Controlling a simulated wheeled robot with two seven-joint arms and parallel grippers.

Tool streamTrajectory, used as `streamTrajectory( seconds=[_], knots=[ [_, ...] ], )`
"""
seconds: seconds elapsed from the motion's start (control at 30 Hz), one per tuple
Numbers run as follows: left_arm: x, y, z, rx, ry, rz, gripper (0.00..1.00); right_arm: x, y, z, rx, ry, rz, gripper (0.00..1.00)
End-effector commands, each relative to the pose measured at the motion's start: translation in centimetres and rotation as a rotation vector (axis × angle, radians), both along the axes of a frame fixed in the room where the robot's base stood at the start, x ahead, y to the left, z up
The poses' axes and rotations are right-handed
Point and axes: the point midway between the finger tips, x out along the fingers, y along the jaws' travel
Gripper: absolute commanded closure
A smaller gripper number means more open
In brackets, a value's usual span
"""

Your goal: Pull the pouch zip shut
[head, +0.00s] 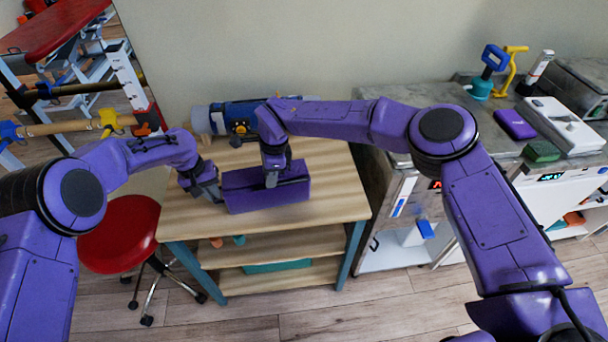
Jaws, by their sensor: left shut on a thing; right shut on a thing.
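The purple pouch (287,194) lies on the wooden top of a small table (330,205). A dark strip runs along its top, where the zip would be; the slider itself is hidden or too small to make out. My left gripper (214,194) is at the pouch's left end, shut on that end.
A blue and grey rolled item (235,117) lies at the table's back edge. A red stool (120,233) stands left of the table. A grey counter (400,95) with several items, including another purple case (515,124), is on the right. The table's front right is clear.

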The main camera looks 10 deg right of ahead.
Motion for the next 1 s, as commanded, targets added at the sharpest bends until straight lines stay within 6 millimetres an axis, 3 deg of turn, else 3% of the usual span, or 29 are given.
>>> streamTrajectory(
  seconds=[0.8,0.83,0.9,1.0],
  knots=[
    [0.0,-0.1,-0.1,-0.002,0.001,0.002,1.0,-0.1,3.4,0.0,0.002,0.002,0.0,1.0],
    [0.0,-0.1,-0.1,-0.002,0.001,0.002,1.0,-0.1,3.4,0.0,0.002,0.002,0.0,0.8],
    [0.0,-0.1,-0.1,-0.002,0.001,0.002,1.0,-0.1,3.4,0.0,0.002,0.002,0.0,0.57],
    [0.0,0.0,-0.1,-0.001,0.001,0.002,1.0,-0.1,3.3,0.0,0.001,0.001,0.0,0.55]
  ],
)
